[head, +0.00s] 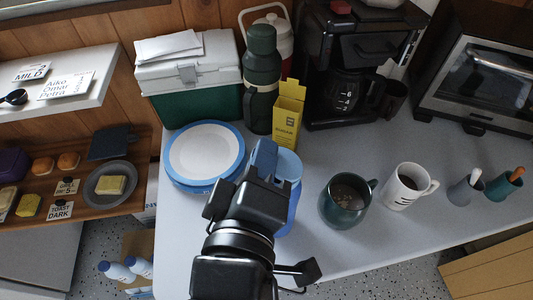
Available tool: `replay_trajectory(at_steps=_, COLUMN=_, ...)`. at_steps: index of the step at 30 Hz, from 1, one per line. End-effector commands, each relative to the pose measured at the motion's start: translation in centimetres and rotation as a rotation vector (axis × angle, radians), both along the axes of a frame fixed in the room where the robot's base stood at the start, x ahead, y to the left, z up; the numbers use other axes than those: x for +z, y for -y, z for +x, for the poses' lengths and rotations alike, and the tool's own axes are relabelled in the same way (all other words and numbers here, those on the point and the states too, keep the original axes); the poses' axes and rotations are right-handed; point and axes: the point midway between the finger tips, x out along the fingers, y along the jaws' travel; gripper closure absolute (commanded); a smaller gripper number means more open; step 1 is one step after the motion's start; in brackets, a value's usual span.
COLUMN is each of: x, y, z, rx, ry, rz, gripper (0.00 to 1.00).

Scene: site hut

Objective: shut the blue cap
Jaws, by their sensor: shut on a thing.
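A blue container (291,195) stands on the grey table, partly hidden behind my gripper. Its lighter blue round top (288,163) shows just right of the fingers. My gripper (263,163) is over the container's left side, shut on a blue piece that looks like the blue cap (265,148). The cap seems raised at the left of the round top, not lying flat over it. The fingers hide most of the cap and any hinge, so I cannot tell its exact angle.
Blue-rimmed plates (203,152) are stacked close on the left. A yellow sugar box (289,115) and a green flask (262,80) stand behind. A dark green mug (346,201) and a white mug (407,186) stand to the right. The table's front right is clear.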

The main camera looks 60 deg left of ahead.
Motion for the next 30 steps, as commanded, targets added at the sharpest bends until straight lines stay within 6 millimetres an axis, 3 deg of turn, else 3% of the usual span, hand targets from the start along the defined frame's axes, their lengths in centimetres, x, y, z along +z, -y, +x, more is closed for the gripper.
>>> replay_trajectory(at_steps=20, x=-0.36, y=-0.07, z=-0.16, rx=0.000, ry=0.057, rz=-0.024, gripper=1.00)
replay_trajectory(at_steps=21, x=-0.37, y=-0.07, z=-0.16, rx=0.000, ry=0.057, rz=-0.024, gripper=0.87)
replay_trajectory(at_steps=24, x=-0.36, y=-0.07, z=-0.16, rx=0.000, ry=0.057, rz=-0.024, gripper=0.78)
replay_trajectory(at_steps=27, x=-0.40, y=-0.06, z=-0.16, rx=0.000, ry=0.056, rz=-0.025, gripper=0.70)
replay_trajectory(at_steps=30, x=-0.45, y=-0.06, z=-0.16, rx=0.000, ry=0.055, rz=-0.026, gripper=0.70)
